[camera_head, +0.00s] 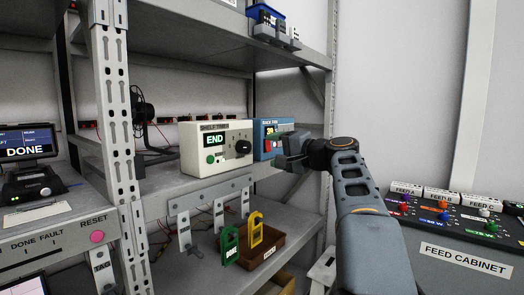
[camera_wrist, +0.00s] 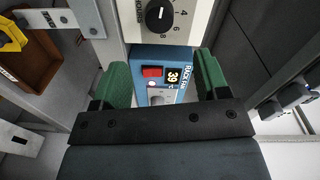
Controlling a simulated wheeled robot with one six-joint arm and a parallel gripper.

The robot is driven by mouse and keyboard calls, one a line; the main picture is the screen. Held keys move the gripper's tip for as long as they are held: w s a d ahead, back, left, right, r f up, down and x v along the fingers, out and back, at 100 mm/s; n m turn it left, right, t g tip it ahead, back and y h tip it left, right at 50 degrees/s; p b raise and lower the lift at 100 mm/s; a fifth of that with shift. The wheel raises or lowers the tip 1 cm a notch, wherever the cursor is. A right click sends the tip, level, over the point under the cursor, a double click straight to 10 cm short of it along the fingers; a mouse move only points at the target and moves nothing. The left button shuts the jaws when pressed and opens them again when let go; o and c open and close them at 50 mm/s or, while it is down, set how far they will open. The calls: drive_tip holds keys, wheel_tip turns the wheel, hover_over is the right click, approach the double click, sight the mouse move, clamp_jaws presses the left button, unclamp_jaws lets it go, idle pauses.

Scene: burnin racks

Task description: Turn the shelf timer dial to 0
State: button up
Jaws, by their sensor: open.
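The shelf timer (camera_head: 217,165) is a cream box on the middle shelf, labelled SHELF TIMER. Its screen reads END, with a green button below it. Its black dial (camera_head: 243,147) is at the right of the face. In the wrist view the dial (camera_wrist: 160,15) shows at the top edge, with a white pointer mark and the numbers 4, 6 and 8 beside it; the rest of its scale is cut off. My gripper (camera_head: 287,147) is open and empty, right of the dial and apart from it. In the wrist view its green-padded fingers (camera_wrist: 162,80) are spread before a blue box.
A rack post (camera_head: 113,120) rises at left. Green and yellow tags (camera_head: 256,228) and a brown tray (camera_head: 272,252) are below. The feed cabinet (camera_head: 460,258) is at right.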

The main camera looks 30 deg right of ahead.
drive_tip(key=shift+v, duration=1.95)
drive_tip(key=s+a+f+n+g+h+p, duration=0.1)
drive_tip(key=s+a+f+n+g+p, duration=0.2)
drive_tip(key=a+p, duration=0.4)
drive_tip(key=a+f+g+h+p, duration=0.1)
drive_tip(key=a+f+g+p, duration=0.25)
drive_tip(key=a+p, duration=0.35)
drive_tip(key=s+a+f+n+g+h+p, duration=0.2)
drive_tip(key=s+f+n+g+p, duration=0.1)
drive_tip(key=s, duration=0.4)
drive_tip(key=s+a+f+n+g+h+p, duration=0.2)
drive_tip(key=s+f+n+g+p, duration=0.1)
drive_tip(key=s+p, duration=0.4)
drive_tip(key=shift+f+n+h+p, duration=0.35)
drive_tip(key=shift+f+n, duration=0.15)
drive_tip(key=shift+n, duration=0.5)
drive_tip(key=shift+a, duration=0.1)
